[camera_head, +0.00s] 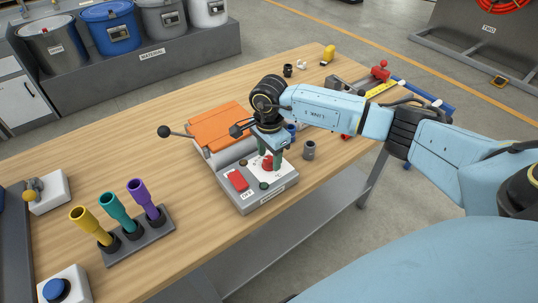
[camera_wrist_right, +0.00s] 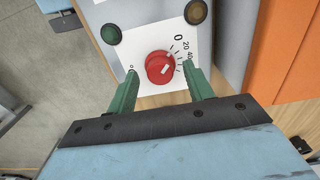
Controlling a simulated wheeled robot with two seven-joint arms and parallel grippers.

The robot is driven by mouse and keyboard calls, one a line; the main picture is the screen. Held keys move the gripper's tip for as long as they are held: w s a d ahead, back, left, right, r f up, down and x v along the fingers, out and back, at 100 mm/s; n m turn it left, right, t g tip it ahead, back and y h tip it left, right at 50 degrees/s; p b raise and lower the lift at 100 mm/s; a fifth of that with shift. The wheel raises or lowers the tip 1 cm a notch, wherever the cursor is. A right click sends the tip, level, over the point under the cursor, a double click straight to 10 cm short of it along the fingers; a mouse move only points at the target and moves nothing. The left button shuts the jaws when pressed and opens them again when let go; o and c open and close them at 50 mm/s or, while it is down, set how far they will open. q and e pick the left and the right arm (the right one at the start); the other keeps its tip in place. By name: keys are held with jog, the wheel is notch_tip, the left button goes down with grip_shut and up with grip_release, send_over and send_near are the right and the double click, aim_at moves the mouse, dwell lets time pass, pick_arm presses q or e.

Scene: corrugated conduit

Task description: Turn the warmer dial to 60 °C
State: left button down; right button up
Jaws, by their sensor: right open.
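The warmer is a grey box (camera_head: 253,203) with an orange top (camera_head: 217,127). Its red round dial (camera_head: 267,164) sits on a white front panel and also shows in the wrist view (camera_wrist_right: 159,66). The dial has a white pointer mark; scale numbers such as 20 and 40 show at its right in the wrist view. My right gripper (camera_head: 271,157) is over the panel, pointing down. In the wrist view, its green fingers (camera_wrist_right: 160,74) are open, one on each side of the dial with gaps visible. The exact pointer reading is unclear. My left gripper is not in view.
A lever with a black knob (camera_head: 164,132) sticks out left of the warmer. A grey cup (camera_head: 309,150) stands close at its right. A rack (camera_head: 140,236) with coloured tubes stands at the left.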

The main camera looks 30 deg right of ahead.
jog(key=shift+f, duration=0.2)
jog(key=c, duration=1)
jog(key=m, duration=0.5)
jog(key=shift+m, duration=0.4)
jog(key=m, duration=0.5)
jog(key=shift+m+p, duration=0.3)
jog(key=shift+m, duration=0.1)
